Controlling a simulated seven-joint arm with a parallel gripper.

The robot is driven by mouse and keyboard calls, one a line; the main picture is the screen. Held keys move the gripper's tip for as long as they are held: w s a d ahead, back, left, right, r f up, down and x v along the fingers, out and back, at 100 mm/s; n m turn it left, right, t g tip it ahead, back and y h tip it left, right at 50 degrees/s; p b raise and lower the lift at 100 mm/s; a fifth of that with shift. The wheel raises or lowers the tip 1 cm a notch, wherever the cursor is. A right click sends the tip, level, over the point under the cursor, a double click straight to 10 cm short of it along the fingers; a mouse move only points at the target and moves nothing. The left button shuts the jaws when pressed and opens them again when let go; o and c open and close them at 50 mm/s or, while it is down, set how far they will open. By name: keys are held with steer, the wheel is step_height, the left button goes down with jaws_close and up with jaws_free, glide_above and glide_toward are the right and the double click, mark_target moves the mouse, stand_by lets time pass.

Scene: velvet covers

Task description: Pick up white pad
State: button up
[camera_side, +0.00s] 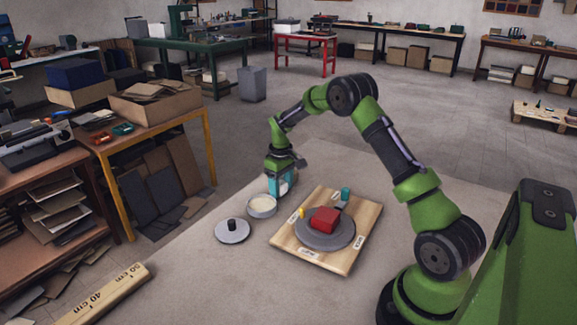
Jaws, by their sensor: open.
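A small round tin (262,213) stands on the pale work surface, just left of the wooden board. Its top shows a whitish round face (262,203), which may be the white pad; it is too small to be sure. My gripper (280,192) hangs pointing down just above and to the right of the tin, close to its back rim. It is open, and I see nothing held in it. The fingertips are small and partly unclear, so I cannot tell whether they touch the tin.
The wooden board (284,239) carries a grey disc (318,242) with a red block (323,219) on it. A teal cylinder (346,194) and a yellow piece (301,213) are nearby. A grey lid with a black knob (232,232) lies left. The front left surface is clear.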

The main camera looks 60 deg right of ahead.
mark_target(281, 183)
steer(key=c, duration=0.7)
steer(key=shift+r, duration=0.15)
step_height(281, 183, up, 10)
steer(key=shift+f, duration=0.1)
steer(key=o, duration=0.4)
steer(key=shift+c, duration=0.2)
steer(key=c, duration=0.3)
